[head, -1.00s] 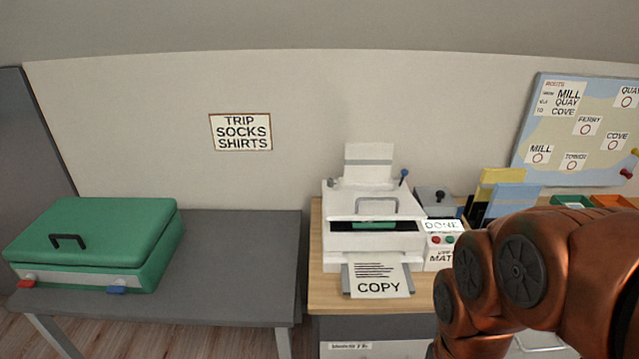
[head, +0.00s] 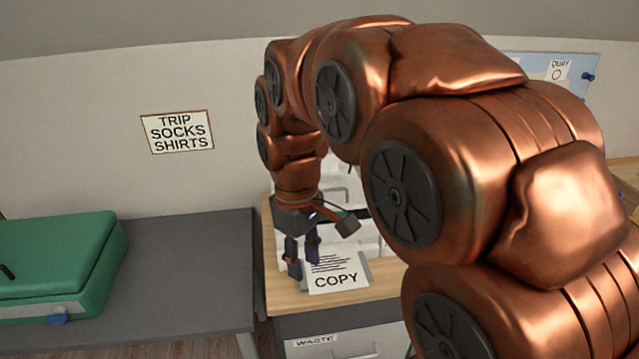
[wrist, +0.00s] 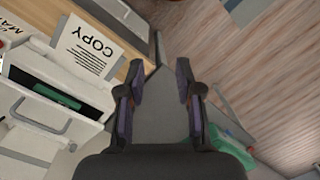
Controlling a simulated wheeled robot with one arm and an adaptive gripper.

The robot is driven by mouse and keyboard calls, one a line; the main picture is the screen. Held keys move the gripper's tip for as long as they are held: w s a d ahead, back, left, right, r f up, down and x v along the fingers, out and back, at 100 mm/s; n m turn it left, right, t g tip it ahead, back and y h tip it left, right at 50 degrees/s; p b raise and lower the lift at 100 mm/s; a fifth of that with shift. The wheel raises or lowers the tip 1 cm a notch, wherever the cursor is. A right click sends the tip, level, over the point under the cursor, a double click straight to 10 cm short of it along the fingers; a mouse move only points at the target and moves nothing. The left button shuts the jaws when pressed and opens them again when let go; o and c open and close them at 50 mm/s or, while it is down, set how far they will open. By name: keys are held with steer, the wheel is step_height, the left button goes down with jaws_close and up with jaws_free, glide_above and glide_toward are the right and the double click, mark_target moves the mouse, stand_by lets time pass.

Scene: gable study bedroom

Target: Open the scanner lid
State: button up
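The white scanner (head: 348,190) stands on the wooden-topped cabinet, mostly hidden behind my arm in the head view. In the wrist view the scanner (wrist: 82,96) is at the left, with a green strip in its front slot and a looped lid handle (wrist: 40,118). The lid looks shut. A sheet marked COPY (head: 336,281) lies on its front tray; it also shows in the wrist view (wrist: 92,48). My gripper (head: 303,262) points down in front of the scanner, left of the sheet. In the wrist view its fingers (wrist: 159,85) are apart with nothing between them.
A green case (head: 60,255) sits on the grey table (head: 190,270) at the left; bare tabletop lies between it and the cabinet. A TRIP SOCKS SHIRTS sign (head: 180,131) hangs on the wall. A map board (head: 585,85) is partly hidden at the right.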

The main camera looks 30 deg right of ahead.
steer(key=w+d+n, duration=0.3)
steer(key=w+d, duration=0.3)
steer(key=w, duration=0.2)
steer(key=w+d+r+n, duration=0.1)
steer(key=w+d+n, duration=0.2)
steer(key=w+d, duration=0.3)
steer(key=w+d+n+t, duration=0.1)
steer(key=w+d+n, duration=0.2)
steer(key=w+d, duration=0.3)
steer(key=shift+w+d+r, duration=0.15)
steer(key=shift+w+r, duration=0.05)
steer(key=shift+w, duration=0.75)
steer(key=shift+w+d+r, duration=0.15)
steer(key=shift+w+r, duration=0.05)
steer(key=shift+w, duration=0.7)
steer(key=shift+s+f+p, duration=0.1)
steer(key=shift+f+p, duration=0.8)
steer(key=shift+f, duration=2.85)
steer(key=shift+c, duration=0.3)
jaws_close()
